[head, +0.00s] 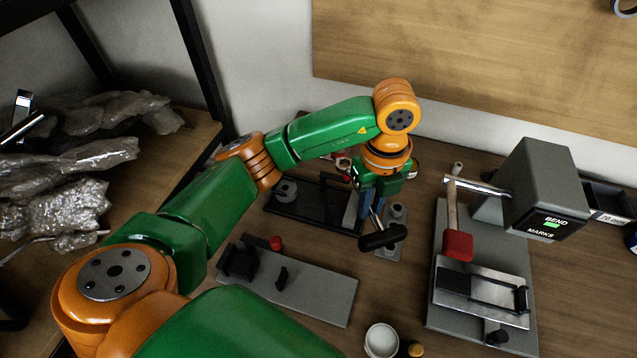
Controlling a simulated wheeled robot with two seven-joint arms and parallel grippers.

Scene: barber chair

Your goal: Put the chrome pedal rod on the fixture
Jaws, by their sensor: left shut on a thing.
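My left gripper (370,208) reaches in over the middle of the bench, pointing down, with its blue fingers shut on the chrome pedal rod (376,220). Only a short bright length of the rod shows; the rest is hidden by the gripper. A black pedal pad (380,238) is at its lower end, apparently above the bench. A grey plate (325,293) with black holder blocks (239,260) and a red knob (276,243) lies to the front left and looks like a fixture. I cannot tell whether it is the one named. My right gripper is not in view.
A black-based device (300,212) and a small grey post (397,212) flank the gripper. A white cup (381,341) is in front.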

